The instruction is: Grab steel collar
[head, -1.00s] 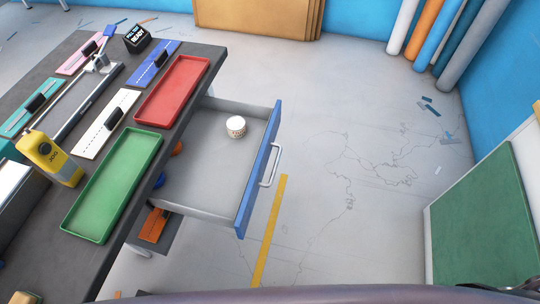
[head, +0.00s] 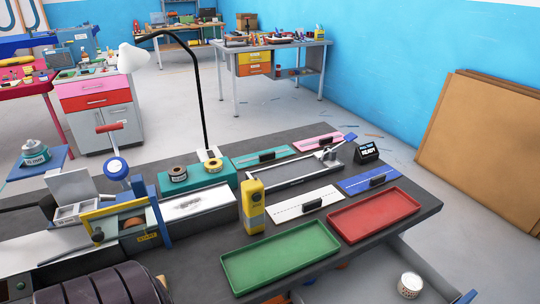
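I cannot pick out a steel collar for certain. A grey metallic round piece with a teal label (head: 35,152) sits on a small blue stand at the left, but I cannot tell if it is a collar. Two ring-shaped rolls, one brown (head: 178,173) and one yellow (head: 214,165), sit on a teal block on the dark workbench. A white round tub (head: 410,285) lies in the open drawer at the bottom right. Neither of my grippers is in view.
The dark workbench (head: 395,226) holds a green tray (head: 280,256), a red tray (head: 374,214), a yellow device (head: 252,207), a lamp (head: 194,75) and a blue-and-yellow framed fixture (head: 124,228). A red-and-grey cabinet (head: 100,104) stands behind.

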